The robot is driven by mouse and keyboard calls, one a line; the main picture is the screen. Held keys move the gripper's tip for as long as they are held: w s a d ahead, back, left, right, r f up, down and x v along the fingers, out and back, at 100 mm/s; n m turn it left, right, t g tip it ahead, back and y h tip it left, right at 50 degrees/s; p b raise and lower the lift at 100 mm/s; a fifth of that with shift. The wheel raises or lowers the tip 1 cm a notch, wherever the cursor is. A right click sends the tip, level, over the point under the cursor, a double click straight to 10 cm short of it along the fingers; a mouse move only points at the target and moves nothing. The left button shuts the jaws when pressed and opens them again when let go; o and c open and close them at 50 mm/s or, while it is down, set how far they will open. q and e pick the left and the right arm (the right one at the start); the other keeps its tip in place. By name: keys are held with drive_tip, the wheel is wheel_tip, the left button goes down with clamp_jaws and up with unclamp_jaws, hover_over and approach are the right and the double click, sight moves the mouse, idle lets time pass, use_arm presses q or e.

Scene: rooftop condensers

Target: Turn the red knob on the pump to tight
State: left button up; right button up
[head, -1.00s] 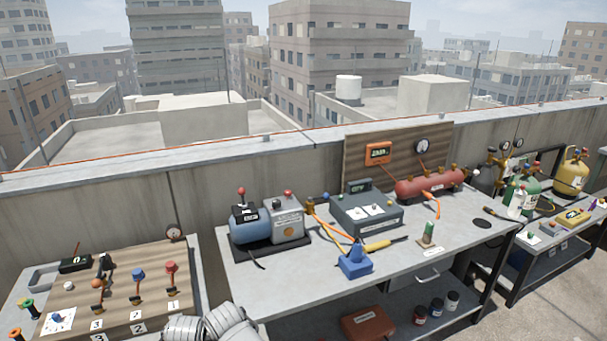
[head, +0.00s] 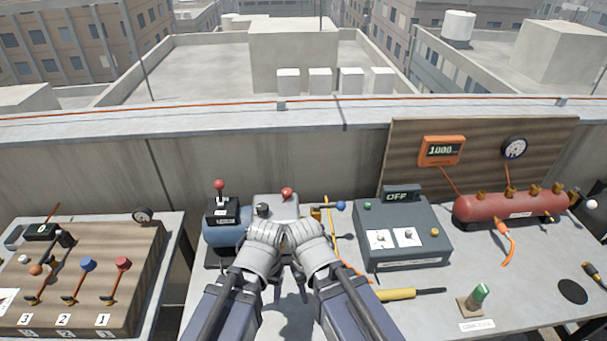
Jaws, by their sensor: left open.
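The pump (head: 228,236) stands on the middle bench, with a blue motor body on the left and a grey housing at its right. A red knob (head: 287,193) sits on top of the grey housing. A second red ball tops a lever on the pump's black switch box (head: 222,209). My two arms reach in from the bottom and cover the pump's lower front. My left gripper (head: 277,292) shows only as small dark tips below the grey joints, open, apart from the red knob. My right gripper (head: 303,292) is mostly hidden behind its arm, and its jaws are unclear.
A grey box reading OFF (head: 408,230) stands right of the pump. A blue-ended handle (head: 340,206) sticks out beside the pump. A wooden board with levers (head: 90,265) is at left.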

use_arm(q)
drive_tip(key=w+a+r+n+h+p, duration=0.1)
drive_tip(key=w+a+r+n+p, duration=0.3)
drive_tip(key=r+p, duration=0.5)
drive_tip(key=w+a+r+n+p, duration=0.2)
drive_tip(key=w+a+r+p, duration=0.1)
drive_tip(key=w+r+p, duration=0.55)
drive_tip(key=w+d+n, duration=0.3)
drive_tip(key=w+n, duration=0.1)
drive_tip(key=w, duration=0.1)
drive_tip(key=w+d+r+n, duration=0.1)
drive_tip(key=w+d, duration=0.1)
drive_tip(key=shift+w+d+r+n+t, duration=0.1)
drive_tip(key=shift+w+d+n+t, duration=0.2)
drive_tip(key=shift+n, duration=0.1)
drive_tip(key=w+d+n, duration=0.3)
drive_tip(key=d, duration=0.1)
drive_tip(key=w+d+n, duration=0.3)
drive_tip(key=w+d, duration=0.1)
drive_tip(key=shift+w, duration=0.1)
drive_tip(key=shift+d+n, duration=0.15)
drive_tip(key=shift+n, duration=0.15)
